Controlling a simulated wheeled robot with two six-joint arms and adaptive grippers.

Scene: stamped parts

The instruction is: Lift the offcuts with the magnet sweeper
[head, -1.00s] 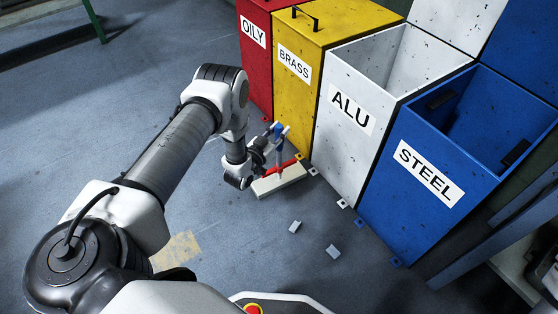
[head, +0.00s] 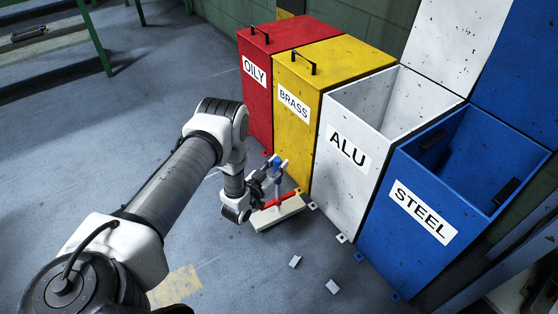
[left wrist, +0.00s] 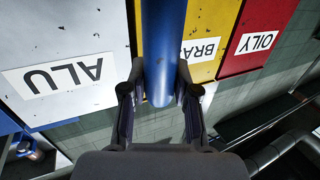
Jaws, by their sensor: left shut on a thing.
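The magnet sweeper has a pale flat bar head (head: 277,213) with a red strip and a blue upright handle (left wrist: 160,45). In the head view its head is at or just above the floor, in front of the yellow and white bins. I cannot tell whether it touches the floor. My left gripper (head: 268,180) is shut on the handle; in the left wrist view its fingers (left wrist: 160,95) sit on both sides of the blue handle. Two small grey offcuts lie on the floor nearer me, one (head: 295,262) close to the sweeper and one (head: 332,287) farther right. My right gripper is not in view.
A row of bins stands behind: red OILY (head: 257,110) and yellow BRASS (head: 300,130) with lids, white ALU (head: 340,185) and blue STEEL (head: 405,245) open at the top. Small floor tabs stick out at their feet.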

